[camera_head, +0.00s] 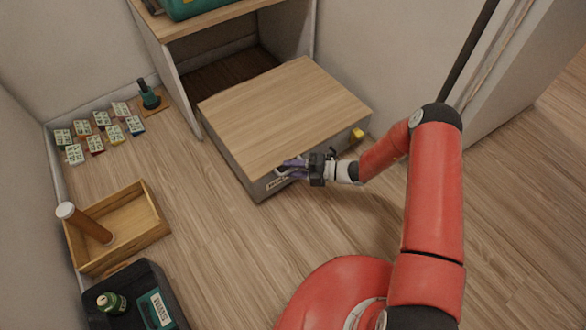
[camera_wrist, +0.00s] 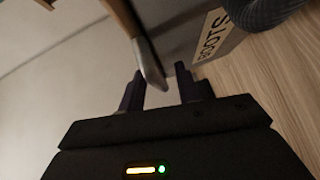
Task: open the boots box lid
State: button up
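The boots box (camera_head: 235,166) is a low grey box with a wood-coloured lid (camera_head: 285,110) lying flat and closed on it. Its BOOTS label (camera_wrist: 212,35) is on the front side. My gripper (camera_head: 283,169) is at the front edge of the lid, beside the label. In the wrist view my gripper (camera_wrist: 160,86) has its two dark fingers apart. A grey tab or lip (camera_wrist: 150,65) at the lid edge reaches between the fingertips, with a gap to the right finger. Whether the left finger touches it, I cannot tell.
The box stands in front of an open wooden cabinet (camera_head: 185,80). A small yellow thing (camera_head: 357,135) is at its right side. The floor in front is clear.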

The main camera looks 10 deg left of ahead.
grip_shut()
dwell(0.3)
